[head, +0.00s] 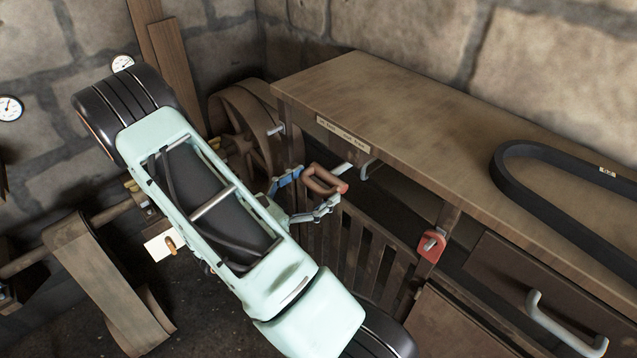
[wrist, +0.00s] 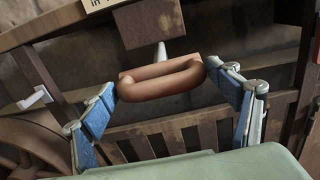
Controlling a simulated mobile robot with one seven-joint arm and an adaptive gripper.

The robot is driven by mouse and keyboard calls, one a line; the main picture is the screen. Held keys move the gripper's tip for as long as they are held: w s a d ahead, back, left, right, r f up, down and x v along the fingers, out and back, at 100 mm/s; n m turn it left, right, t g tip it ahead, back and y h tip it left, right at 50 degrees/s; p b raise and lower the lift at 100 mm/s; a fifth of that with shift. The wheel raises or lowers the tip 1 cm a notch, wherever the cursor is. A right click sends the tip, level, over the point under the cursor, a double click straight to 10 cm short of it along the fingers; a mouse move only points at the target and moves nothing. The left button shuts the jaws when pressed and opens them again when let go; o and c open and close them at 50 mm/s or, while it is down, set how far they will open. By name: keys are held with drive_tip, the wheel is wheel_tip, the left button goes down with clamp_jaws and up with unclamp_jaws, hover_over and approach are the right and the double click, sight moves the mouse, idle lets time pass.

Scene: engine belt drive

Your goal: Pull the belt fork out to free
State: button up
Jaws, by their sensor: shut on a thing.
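The belt fork shows as a reddish-brown loop handle (head: 322,181) with a pale metal rod behind it, at the front side of the bench. In the wrist view the handle (wrist: 160,82) lies level between my fingertips, and its rod runs up to a dark wooden block (wrist: 149,22). My gripper (head: 316,190), with blue-padded fingers, is shut on the handle from both ends; it also shows in the wrist view (wrist: 161,76). The far end of the rod is hidden behind the block and under the bench.
A wooden bench (head: 380,105) with a label strip stands behind, carrying a black belt (head: 510,180). A red-tagged latch (head: 432,246) and a drawer handle (head: 560,327) are to the right. A spoked wheel (head: 240,125) and slatted gate (head: 350,250) are close by.

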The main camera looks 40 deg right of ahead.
drive_tip(key=a, duration=0.8)
drive_tip(key=shift+s+a, duration=0.3)
drive_tip(key=o, duration=1.7)
drive_tip(key=shift+a, duration=0.2)
drive_tip(key=shift+c, duration=0.2)
drive_tip(key=shift+d, duration=0.1)
drive_tip(key=s+a, duration=0.1)
drive_tip(key=a, duration=1.1)
drive_tip(key=shift+r, duration=0.1)
